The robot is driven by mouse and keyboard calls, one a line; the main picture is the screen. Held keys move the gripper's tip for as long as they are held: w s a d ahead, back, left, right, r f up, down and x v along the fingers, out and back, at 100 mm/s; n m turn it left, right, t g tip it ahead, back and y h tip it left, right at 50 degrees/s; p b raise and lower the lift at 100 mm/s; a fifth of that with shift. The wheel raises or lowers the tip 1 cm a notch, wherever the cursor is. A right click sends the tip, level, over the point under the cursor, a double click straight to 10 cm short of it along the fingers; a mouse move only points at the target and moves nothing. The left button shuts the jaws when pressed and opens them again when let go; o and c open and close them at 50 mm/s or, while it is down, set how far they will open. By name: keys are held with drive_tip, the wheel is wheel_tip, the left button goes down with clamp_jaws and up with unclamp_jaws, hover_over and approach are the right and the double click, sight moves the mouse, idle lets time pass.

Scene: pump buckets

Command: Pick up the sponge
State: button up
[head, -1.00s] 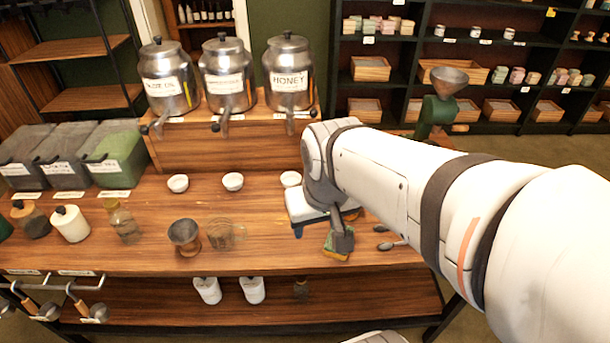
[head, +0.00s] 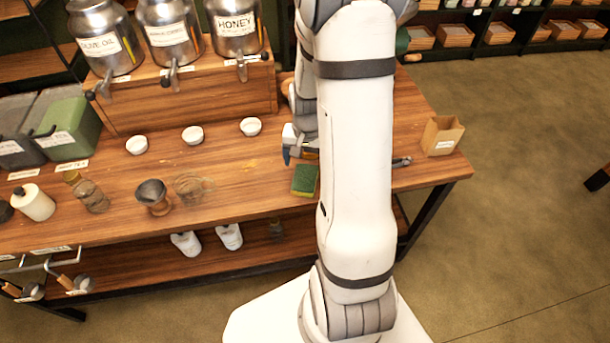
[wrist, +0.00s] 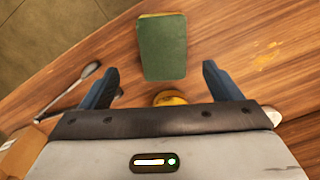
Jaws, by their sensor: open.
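The sponge (head: 305,180), green on top with a yellow edge, lies flat on the wooden counter near its front edge in the head view. In the wrist view the sponge (wrist: 162,47) lies beyond the fingertips, roughly centred between them. My gripper (wrist: 160,80) is open with its two blue-grey fingers apart and nothing held between them. In the head view my gripper (head: 293,153) is just behind the sponge, partly hidden by my arm.
A yellow round thing (wrist: 170,98) shows partly below my gripper's opening. A spoon (wrist: 70,90) lies left of it in the wrist view. White bowls (head: 193,134) stand behind left; a paper bag (head: 442,136) stands at the counter's right end.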

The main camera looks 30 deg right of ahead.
sight(305, 177)
drive_tip(key=shift+a+f+p, duration=0.2)
drive_tip(key=shift+f+p, duration=0.4)
drive_tip(key=shift+f, duration=2.85)
drive_tip(key=c, duration=1.2)
drive_tip(key=shift+o, duration=0.2)
drive_tip(key=shift+w+r, duration=0.1)
drive_tip(key=shift+r, duration=0.1)
